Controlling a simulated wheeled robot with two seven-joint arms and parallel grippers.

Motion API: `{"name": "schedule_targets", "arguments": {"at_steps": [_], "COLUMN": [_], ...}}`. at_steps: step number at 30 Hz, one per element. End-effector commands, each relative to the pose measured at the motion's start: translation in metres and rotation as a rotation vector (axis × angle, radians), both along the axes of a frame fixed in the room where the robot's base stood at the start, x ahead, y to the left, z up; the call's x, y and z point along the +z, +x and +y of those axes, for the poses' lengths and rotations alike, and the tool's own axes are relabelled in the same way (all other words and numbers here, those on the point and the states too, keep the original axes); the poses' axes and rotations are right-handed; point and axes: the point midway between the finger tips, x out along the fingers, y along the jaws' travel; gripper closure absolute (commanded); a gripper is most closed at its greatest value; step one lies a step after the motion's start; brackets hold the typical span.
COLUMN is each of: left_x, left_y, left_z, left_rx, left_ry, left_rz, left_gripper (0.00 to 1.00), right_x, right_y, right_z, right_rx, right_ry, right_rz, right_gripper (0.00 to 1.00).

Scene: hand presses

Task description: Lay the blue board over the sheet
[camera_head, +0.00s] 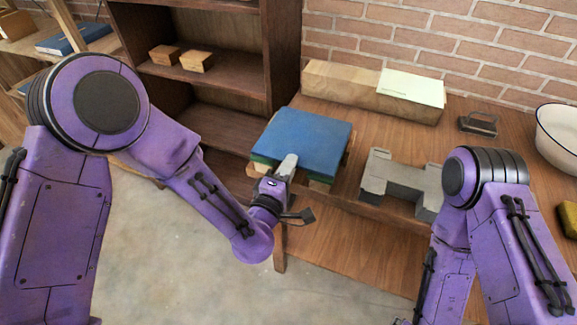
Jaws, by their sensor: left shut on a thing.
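The blue board (305,138) is a flat panel lying level over a stack with a green layer and wooden edges, at the table's left front corner. My left gripper (288,165) is shut on the board's near edge, with one finger showing on top. I cannot tell whether the board rests on the stack or hangs just above it. What lies directly under the board is hidden. A pale sheet (412,88) lies on a long wooden block (340,88) at the back. My right arm shows at the right, but its gripper is out of view.
A grey notched metal block (400,180) stands right of the stack on the wooden table (345,245). A small dark metal piece (478,124), a white bowl (560,140) and a yellow sponge-like item (568,218) are at the right. A shelf (215,128) with two wooden blocks stands behind left.

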Motion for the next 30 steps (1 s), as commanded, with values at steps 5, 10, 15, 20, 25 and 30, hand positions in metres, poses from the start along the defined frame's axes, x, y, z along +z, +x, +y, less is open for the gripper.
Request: {"name": "schedule_targets", "arguments": {"at_steps": [5,10,15,20,25,30], "left_x": [-0.0003,-0.0004,-0.0005,-0.0009,-0.0008,-0.0007], "left_y": [0.0000,-0.0001,-0.0001,-0.0003,-0.0002,-0.0002], "left_z": [-0.0001,-0.0001,0.0000,0.0001,0.0002,0.0002], "left_rx": [0.000,0.000,0.000,0.000,0.000,0.000], "left_ry": [0.000,0.000,0.000,0.001,0.000,0.000], "left_rz": [0.000,0.000,0.001,0.002,0.001,0.001], "left_gripper": [1.00,1.00,0.60,0.57,0.50,0.50], "right_x": [-0.0009,-0.0009,-0.0009,-0.0010,-0.0009,-0.0009], "right_y": [0.0000,0.0000,0.0000,0.0001,0.0000,0.0000], "right_z": [0.0000,0.0000,0.0000,0.0000,0.0000,0.0000], "right_rx": [0.000,0.000,0.000,0.000,0.000,0.000], "right_ry": [0.000,0.000,0.000,0.000,0.000,0.000], "right_rz": [0.000,0.000,0.000,0.000,0.000,0.000], "right_gripper": [0.06,0.06,0.06,0.06,0.06,0.06]}}
